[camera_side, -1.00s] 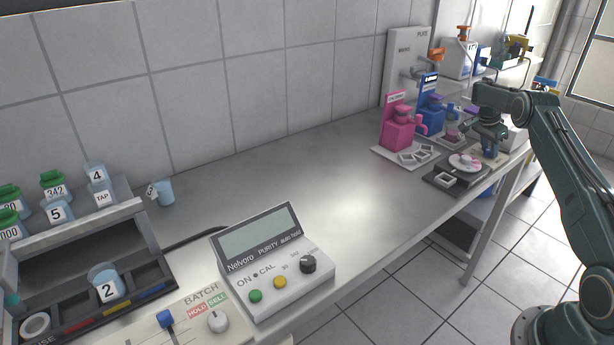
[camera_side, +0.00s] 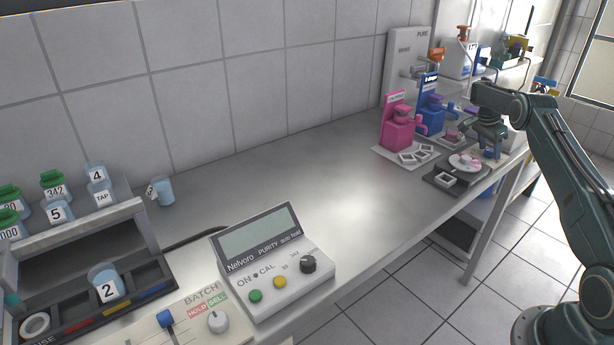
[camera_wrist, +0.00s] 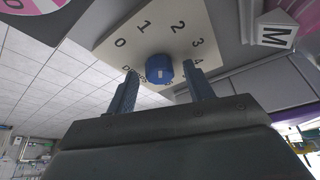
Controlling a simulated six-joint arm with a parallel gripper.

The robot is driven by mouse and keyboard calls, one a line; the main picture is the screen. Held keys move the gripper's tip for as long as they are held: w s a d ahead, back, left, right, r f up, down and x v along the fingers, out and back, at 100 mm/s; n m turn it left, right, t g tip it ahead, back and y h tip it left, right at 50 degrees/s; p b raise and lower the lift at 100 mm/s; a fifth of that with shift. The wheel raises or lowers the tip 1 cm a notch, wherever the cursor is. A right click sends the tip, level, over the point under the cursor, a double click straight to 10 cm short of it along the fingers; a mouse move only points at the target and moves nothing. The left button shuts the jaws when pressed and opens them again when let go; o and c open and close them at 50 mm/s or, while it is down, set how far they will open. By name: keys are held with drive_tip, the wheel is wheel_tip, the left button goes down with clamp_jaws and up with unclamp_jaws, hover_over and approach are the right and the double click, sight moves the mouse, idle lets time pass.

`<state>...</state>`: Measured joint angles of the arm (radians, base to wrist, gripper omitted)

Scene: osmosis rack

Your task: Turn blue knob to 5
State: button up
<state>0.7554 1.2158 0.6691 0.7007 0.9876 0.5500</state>
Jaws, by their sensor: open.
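No 5 shows; that part of the plate is partly behind a finger. My gripper (camera_wrist: 161,74) is open, its two blue-grey fingers on either side of the knob in the wrist view. I cannot tell whether they touch it. In the side view my gripper (camera_side: 490,152) is low over the far right bench end, hiding the knob.
A round white-and-pink dial (camera_side: 463,161) on a dark base stands just left of my gripper. Pink (camera_side: 397,136) and blue (camera_side: 431,112) dispensers stand behind it. A box marked M (camera_wrist: 274,34) is near the plate. The middle of the bench (camera_side: 290,185) is clear.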

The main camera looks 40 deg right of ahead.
drive_tip(key=shift+r, duration=0.1)
drive_tip(key=v, duration=0.7)
drive_tip(key=shift+r, duration=0.15)
idle(0.3)
drive_tip(key=d+n, duration=0.1)
drive_tip(key=n, duration=0.1)
drive_tip(key=s+d+r+n+t, duration=0.1)
drive_tip(key=s+d+n, duration=0.1)
drive_tip(key=n, duration=0.1)
drive_tip(key=shift+d+r+n, duration=0.15)
drive_tip(key=shift+r+n, duration=0.15)
drive_tip(key=s+a+r+n+t+y, duration=0.2)
drive_tip(key=s+r+n+t, duration=0.2)
drive_tip(key=n, duration=0.8)
drive_tip(key=shift+s+a+r+n+t+y, duration=0.2)
drive_tip(key=shift+s+n+t+y, duration=0.1)
drive_tip(key=shift+t, duration=0.1)
drive_tip(key=shift+f, duration=0.1)
drive_tip(key=x, duration=1.3)
drive_tip(key=shift+w+d+f, duration=0.1)
drive_tip(key=shift+w+f, duration=0.1)
drive_tip(key=shift+f, duration=0.1)
